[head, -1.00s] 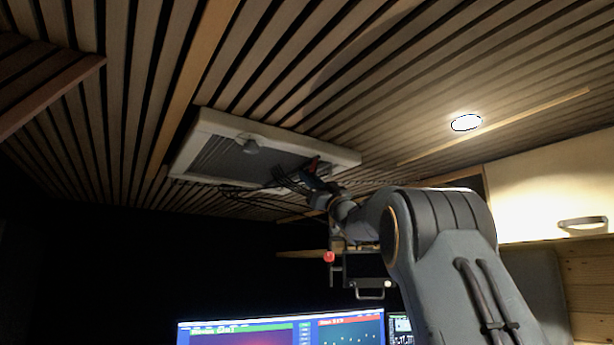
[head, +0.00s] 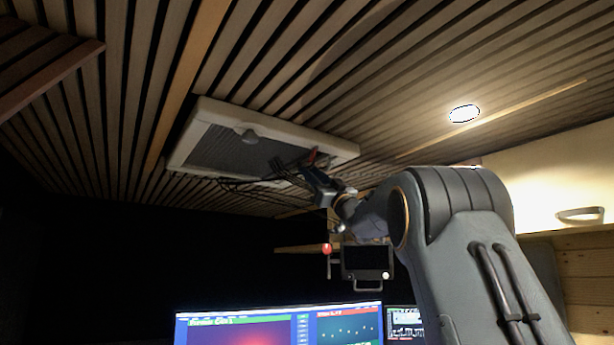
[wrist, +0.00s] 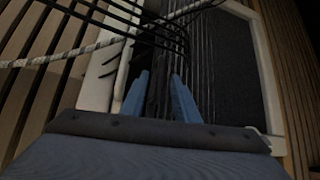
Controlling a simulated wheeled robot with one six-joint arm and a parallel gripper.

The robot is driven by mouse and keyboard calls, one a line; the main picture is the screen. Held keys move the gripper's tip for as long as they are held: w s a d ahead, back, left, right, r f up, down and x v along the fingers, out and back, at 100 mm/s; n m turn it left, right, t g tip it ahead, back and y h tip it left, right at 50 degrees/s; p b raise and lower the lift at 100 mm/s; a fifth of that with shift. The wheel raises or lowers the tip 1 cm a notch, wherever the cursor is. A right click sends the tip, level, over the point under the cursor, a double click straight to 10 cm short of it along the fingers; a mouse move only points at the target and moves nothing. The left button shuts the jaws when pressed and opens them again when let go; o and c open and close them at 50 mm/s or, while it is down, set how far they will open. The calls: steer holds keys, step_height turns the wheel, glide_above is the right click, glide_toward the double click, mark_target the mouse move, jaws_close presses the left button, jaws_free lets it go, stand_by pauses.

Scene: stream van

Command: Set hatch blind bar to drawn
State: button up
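The roof hatch (head: 330,150) is a white frame set in the slatted ceiling, around a grey mesh panel (head: 212,147). My gripper (head: 302,170) reaches up to the right part of its near side. In the wrist view, my gripper's two blue fingers (wrist: 160,82) stand apart, with dark, pleated-looking lines between and beyond them. The hatch's white frame (wrist: 266,82) and dark mesh (wrist: 232,60) lie to the right. I cannot pick out the blind bar clearly; the fingers and cables cover that area. Whether the fingers press on anything is not clear.
Black cables (wrist: 150,22) and a pale flecked cord (wrist: 62,54) cross close to my fingers. A round ceiling lamp (head: 464,114) is lit at right. A pale cupboard (head: 540,190) stands at far right. Lit monitors (head: 280,325) sit below.

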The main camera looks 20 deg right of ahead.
steer(key=shift+b+v, duration=0.85)
steer(key=shift+v, duration=1.3)
steer(key=shift+c, duration=0.5)
